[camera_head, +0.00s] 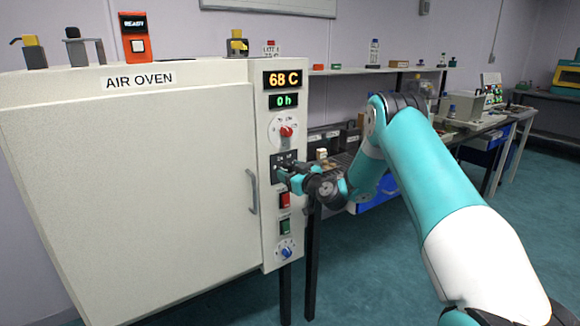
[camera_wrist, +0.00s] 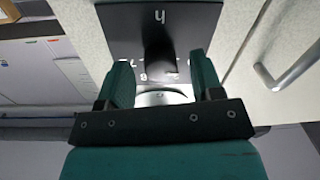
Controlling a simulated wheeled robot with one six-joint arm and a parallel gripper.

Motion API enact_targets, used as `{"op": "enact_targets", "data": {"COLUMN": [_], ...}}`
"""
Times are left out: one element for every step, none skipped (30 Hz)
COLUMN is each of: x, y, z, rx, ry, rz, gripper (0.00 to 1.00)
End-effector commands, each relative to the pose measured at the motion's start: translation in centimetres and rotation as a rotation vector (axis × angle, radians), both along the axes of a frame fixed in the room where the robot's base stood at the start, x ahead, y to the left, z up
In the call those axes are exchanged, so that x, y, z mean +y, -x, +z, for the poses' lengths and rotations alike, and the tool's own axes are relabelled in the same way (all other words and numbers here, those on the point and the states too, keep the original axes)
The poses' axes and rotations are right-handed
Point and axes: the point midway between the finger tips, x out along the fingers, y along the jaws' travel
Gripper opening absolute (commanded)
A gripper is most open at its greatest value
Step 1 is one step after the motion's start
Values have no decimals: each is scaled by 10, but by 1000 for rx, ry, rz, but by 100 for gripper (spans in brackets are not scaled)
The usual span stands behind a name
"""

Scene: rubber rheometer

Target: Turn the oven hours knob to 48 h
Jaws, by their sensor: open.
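The white air oven (camera_head: 150,170) stands at the left with its door shut. Its displays read 68 C (camera_head: 283,79) and 0 h (camera_head: 284,101). The black hours panel (camera_head: 279,160), marked "h" in the wrist view (camera_wrist: 195,17), sits on the oven's control strip. My gripper (camera_head: 283,172) is in front of this panel and hides much of it. In the wrist view my open gripper (camera_wrist: 162,78) has one finger on each side of the dark hours knob (camera_wrist: 160,45). Whether the fingers touch it, I cannot tell. The knob's pointer and most numbers are hidden or unclear.
A red knob (camera_head: 286,131) is above the panel. A red switch (camera_head: 284,200), a green switch (camera_head: 284,227) and a blue knob (camera_head: 286,252) are below. The door handle (camera_head: 253,191) is close to the left. A bench (camera_head: 490,122) stands at the right.

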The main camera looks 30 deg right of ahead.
Motion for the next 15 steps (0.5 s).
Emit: {"op": "enact_targets", "data": {"x": [1, 1, 1, 1, 1, 1, 1, 1, 1, 1, 1, 1, 1, 1, 1], "y": [-4, -5, -7, -7, -8, -8, -8, -8, -8, -8, -8, -8, -8, -8, -8], "z": [1, 1, 1, 1, 0, 0, 0, 0, 0, 0, 0, 0, 0, 0, 0], "rx": [-1, -1, -1, 0, 0, 0, 0, 0, 0, 0, 0, 0, 0, 0, 0], "ry": [1, 0, 0, 1, 1, 0, 0, 0, 0, 0, 0, 0, 0, 0, 0], "rz": [0, 0, 0, 0, 0, -1, -1, -1, -1, -1, -1, -1, -1, -1, -1], "gripper": [60, 60, 60, 60, 60, 60, 60, 60, 60, 60, 60, 56, 49, 42, 33]}}
